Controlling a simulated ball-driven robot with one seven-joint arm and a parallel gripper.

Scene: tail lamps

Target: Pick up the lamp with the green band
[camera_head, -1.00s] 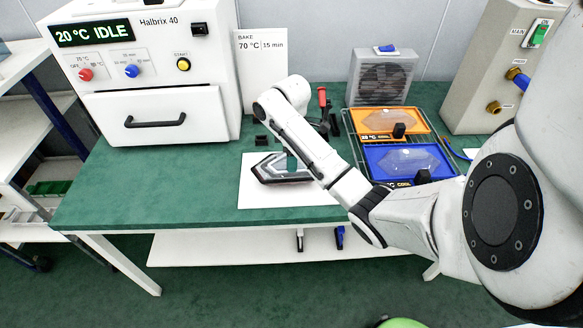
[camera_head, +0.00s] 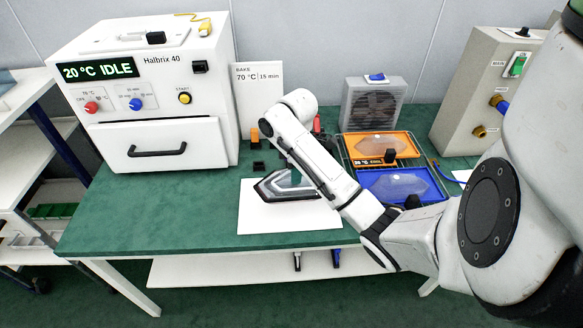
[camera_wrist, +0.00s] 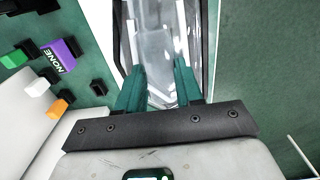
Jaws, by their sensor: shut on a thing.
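A lamp (camera_head: 272,190) with a dark frame and a clear lens shows on or just above the white mat (camera_head: 270,222). In the wrist view the same lamp (camera_wrist: 165,35) runs upward between the teal fingers of my gripper (camera_wrist: 158,78), which is shut on it. In the head view my arm hides most of the gripper and the lamp's right part. I cannot make out a green band on this lamp. Two more lamps lie in trays at right, one in the orange tray (camera_head: 407,143), one in the blue tray (camera_head: 436,196).
A white oven (camera_head: 150,110) stands at the left of the green bench (camera_head: 150,205). A fan box (camera_head: 373,104) and a grey control box (camera_head: 470,110) stand at the right. The wrist view shows small blocks, one purple (camera_wrist: 60,55), at left. Bench in front of the oven is clear.

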